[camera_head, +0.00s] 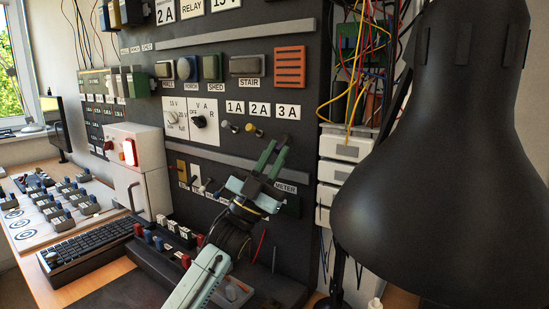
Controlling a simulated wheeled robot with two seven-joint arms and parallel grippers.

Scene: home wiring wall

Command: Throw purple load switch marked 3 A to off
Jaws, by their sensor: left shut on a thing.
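The 3 A label (287,111) is on the dark panel, at the right end of a row with the 1 A label (234,107) and the 2 A label (259,109). My right gripper is not in view.
A large black lamp shade (450,160) fills the right foreground, close to my left arm's right side. A grey rail (235,159) runs across the panel behind the gripper. A keyboard (90,245) lies on the desk.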

